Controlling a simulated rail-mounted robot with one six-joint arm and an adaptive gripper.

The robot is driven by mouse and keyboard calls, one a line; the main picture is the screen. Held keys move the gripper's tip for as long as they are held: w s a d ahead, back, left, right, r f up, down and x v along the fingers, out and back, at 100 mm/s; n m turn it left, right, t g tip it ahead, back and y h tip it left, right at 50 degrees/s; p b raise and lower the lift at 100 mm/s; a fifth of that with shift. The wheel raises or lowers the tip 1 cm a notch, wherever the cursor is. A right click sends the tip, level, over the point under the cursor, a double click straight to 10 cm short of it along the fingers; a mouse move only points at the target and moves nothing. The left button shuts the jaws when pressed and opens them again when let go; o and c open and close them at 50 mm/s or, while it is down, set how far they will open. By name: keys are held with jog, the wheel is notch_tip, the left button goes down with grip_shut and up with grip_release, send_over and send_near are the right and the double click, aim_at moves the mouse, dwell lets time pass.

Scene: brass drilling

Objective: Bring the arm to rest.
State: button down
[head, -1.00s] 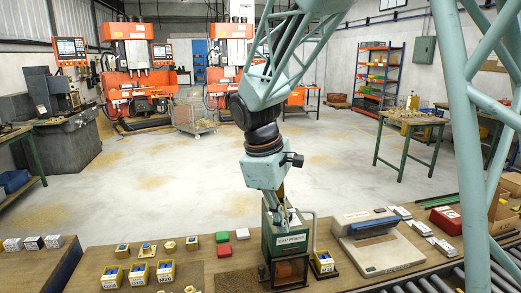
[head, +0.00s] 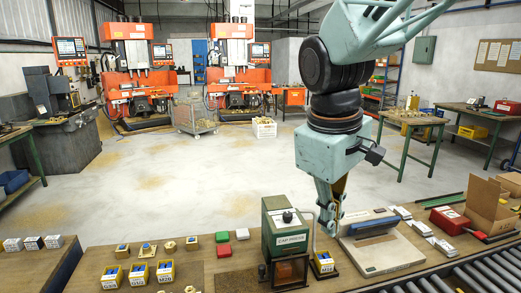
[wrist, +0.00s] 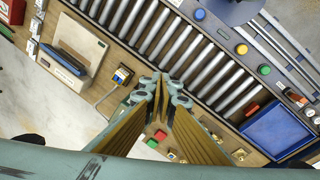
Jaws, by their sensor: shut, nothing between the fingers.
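My gripper (head: 331,228) is shut and empty in the head view. It points down above the bench, between the green cap press (head: 287,232) and the grey flat device (head: 385,252). In the wrist view my gripper (wrist: 166,82) shows with its fingertips together and nothing between them. Its fingers hide part of the bench there, including most of the press area.
A roller conveyor (head: 455,278) runs along the front right.

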jog(key=s+d+r+m+t, duration=0.1)
jog(key=s+d+m, duration=0.2)
jog(key=s, duration=0.8)
jog(key=s+d+r+m+t+y, duration=0.1)
jog(key=s+d+m, duration=0.2)
jog(key=s, duration=0.9)
jog(key=shift+s+r+m, duration=0.2)
jog(key=shift+r+m, duration=0.2)
jog(key=shift+m, duration=0.6)
